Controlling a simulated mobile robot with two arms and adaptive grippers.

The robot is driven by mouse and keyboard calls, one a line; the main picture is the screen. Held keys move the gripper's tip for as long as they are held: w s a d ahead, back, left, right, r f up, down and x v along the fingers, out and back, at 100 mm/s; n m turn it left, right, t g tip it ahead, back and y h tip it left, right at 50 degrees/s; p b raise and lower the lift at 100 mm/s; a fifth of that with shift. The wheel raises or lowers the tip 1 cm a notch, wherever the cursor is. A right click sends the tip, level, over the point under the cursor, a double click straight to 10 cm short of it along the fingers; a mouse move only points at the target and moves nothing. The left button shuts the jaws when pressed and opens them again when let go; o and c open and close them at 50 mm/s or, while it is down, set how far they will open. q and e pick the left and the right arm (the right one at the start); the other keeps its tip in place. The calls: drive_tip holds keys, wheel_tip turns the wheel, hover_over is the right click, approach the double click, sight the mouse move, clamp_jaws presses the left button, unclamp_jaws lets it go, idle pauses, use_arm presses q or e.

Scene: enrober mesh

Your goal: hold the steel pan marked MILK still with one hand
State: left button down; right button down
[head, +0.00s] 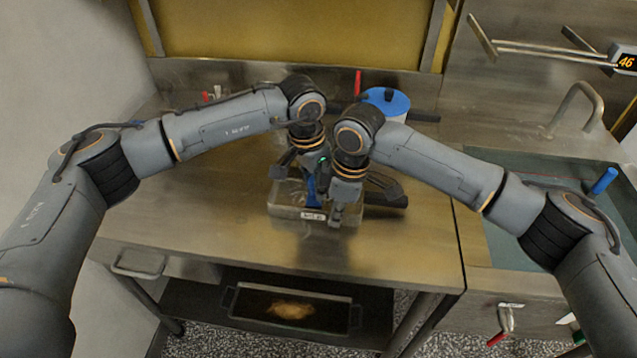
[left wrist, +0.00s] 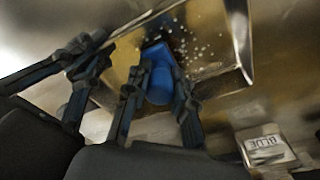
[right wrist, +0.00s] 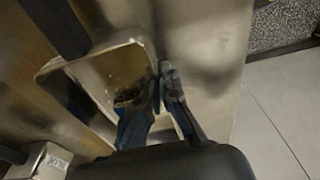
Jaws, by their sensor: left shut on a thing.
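The steel pan (head: 283,212) stands on the steel table, with a small label on its front that I cannot read clearly. It also shows in the left wrist view (left wrist: 243,45) and the right wrist view (right wrist: 60,68), with small pale bits inside. My left gripper (head: 311,182) is over the pan, shut on a blue tool (left wrist: 158,85) whose lower end is inside the pan. My right gripper (head: 337,218) is at the pan's front right, its fingers (right wrist: 161,80) close together at the rim. I cannot tell whether they grip the wall.
A white tub with a blue lid (head: 388,100) stands behind my arms. A small labelled block (left wrist: 267,148) sits beside the pan. A dark tray (head: 245,305) lies on the shelf below. A sink-like basin (head: 520,250) is at the right. The table's front left is clear.

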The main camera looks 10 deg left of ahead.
use_arm(q)
drive_tip(key=shift+w, duration=0.65)
drive_tip(key=shift+d, duration=1.65)
drive_tip(key=shift+s+d, duration=0.1)
drive_tip(key=shift+d, duration=0.2)
drive_tip(key=shift+a+f, duration=0.2)
drive_tip(key=shift+a, duration=1.9)
drive_tip(key=shift+r, duration=3.1)
